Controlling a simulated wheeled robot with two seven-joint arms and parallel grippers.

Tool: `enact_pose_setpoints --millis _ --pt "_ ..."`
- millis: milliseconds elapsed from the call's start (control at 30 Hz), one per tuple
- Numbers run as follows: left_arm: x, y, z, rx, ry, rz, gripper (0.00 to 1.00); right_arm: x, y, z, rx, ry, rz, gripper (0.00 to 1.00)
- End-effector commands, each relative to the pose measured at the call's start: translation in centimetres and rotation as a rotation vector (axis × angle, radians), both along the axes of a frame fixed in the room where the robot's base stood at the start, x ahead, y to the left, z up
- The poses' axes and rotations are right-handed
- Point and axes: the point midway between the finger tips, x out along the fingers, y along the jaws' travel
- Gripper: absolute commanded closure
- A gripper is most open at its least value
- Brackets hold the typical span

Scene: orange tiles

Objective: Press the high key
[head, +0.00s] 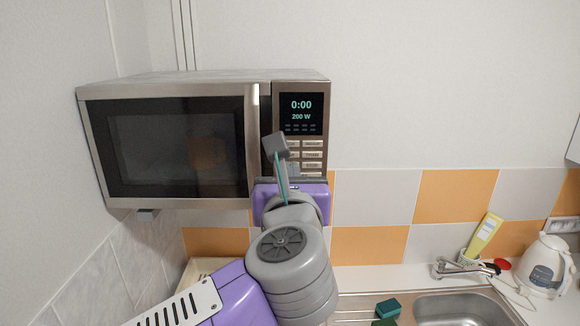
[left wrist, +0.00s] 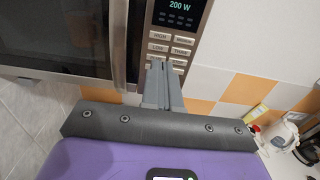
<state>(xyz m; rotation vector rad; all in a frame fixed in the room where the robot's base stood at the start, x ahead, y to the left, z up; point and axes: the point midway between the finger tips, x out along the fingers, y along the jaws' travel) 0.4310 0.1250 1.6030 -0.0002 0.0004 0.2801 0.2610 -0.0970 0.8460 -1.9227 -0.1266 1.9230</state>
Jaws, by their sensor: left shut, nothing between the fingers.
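The microwave (head: 165,85) has a shut door and a key panel on its right. The high key (left wrist: 161,36) appears to be the top left key in the left wrist view; the small lettering is hard to read. In the head view my gripper covers part of the left key column. My left gripper (head: 275,146) is shut and empty in front of the keys. In the left wrist view its fingertips (left wrist: 158,65) show just below the low key (left wrist: 158,48); contact cannot be told.
The vertical door handle (head: 254,140) stands out just left of the keys, close to my left gripper. The wall right of the microwave is clear.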

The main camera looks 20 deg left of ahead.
Motion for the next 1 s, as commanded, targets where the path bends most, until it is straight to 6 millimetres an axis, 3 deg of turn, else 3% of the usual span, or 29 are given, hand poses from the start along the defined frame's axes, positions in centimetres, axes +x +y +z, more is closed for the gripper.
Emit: enact_pose_setpoints --millis 300,500,700,1000 --pt "6.7 2.0 0.1 -0.002 0.004 0.001 1.00 0.0 0.0 1.9 0.000 0.000 0.000 1.00" --pt "9.8 2.9 0.2 -0.002 0.002 0.000 1.00 0.0 0.0 2.9 0.000 0.000 0.000 1.00" --pt "11.2 3.2 0.2 0.000 -0.002 -0.001 1.00 0.0 0.0 3.3 0.000 0.000 0.000 1.00" --pt "11.4 3.3 0.1 0.001 -0.002 -0.001 1.00 0.0 0.0 3.3 0.000 0.000 0.000 1.00"
